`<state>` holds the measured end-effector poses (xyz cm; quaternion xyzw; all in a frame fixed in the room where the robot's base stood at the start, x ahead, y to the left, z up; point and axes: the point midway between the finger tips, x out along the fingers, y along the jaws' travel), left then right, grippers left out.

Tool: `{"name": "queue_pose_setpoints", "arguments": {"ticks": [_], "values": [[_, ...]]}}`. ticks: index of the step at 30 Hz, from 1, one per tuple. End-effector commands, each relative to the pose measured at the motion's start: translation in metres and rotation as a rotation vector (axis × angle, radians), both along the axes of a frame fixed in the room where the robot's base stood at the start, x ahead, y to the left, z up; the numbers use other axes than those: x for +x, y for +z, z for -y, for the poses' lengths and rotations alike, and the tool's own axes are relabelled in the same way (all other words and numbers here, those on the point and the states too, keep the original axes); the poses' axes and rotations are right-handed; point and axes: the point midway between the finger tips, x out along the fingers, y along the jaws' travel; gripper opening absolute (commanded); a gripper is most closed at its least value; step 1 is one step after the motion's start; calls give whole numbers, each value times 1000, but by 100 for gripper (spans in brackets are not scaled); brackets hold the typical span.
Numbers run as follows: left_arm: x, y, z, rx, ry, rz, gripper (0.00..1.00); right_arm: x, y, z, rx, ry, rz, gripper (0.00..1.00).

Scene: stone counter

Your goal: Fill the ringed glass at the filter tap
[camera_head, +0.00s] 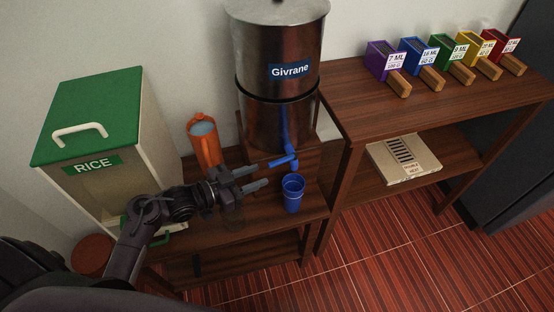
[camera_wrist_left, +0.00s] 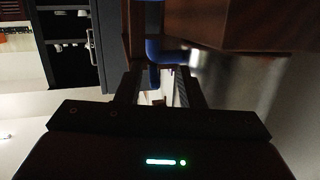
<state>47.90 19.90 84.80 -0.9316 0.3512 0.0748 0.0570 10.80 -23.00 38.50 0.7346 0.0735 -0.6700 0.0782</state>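A steel water filter (camera_head: 275,118) labelled Givrane stands on a wooden riser, with a blue tap (camera_head: 284,161) low at its front. A blue glass (camera_head: 292,196) stands upright on the shelf, below and slightly right of the tap; whether it has a ring or holds water is unclear. My left gripper (camera_head: 262,177) is open and empty, left of the blue glass and apart from it, just below the tap. In the left wrist view a blue part (camera_wrist_left: 153,49) shows beyond the open fingers. A dim, glass-like shape (camera_head: 232,214) is partly hidden under the gripper. My right gripper is out of view.
An orange jug (camera_head: 205,143) stands behind my left arm. A green-lidded rice bin (camera_head: 95,125) is at left. Coloured boxes with wooden handles line the right-hand shelf (camera_head: 430,108). A grated pad (camera_head: 403,159) lies below. The shelf right of the blue glass is narrow.

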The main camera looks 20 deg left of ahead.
Motion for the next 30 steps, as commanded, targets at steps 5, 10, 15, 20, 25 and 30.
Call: {"name": "queue_pose_setpoints", "arguments": {"ticks": [5,10,15,20,25,30], "values": [[-7,23,-7,-140,-70,80,35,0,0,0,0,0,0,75],[-2,29,-1,-170,-82,95,35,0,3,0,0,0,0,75],[18,30,19,-170,-81,95,35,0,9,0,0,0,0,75],[34,29,36,-168,-81,94,35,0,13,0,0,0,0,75],[44,28,46,-165,-79,94,35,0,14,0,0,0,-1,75],[46,27,48,-163,-80,92,35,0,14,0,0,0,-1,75]]}}
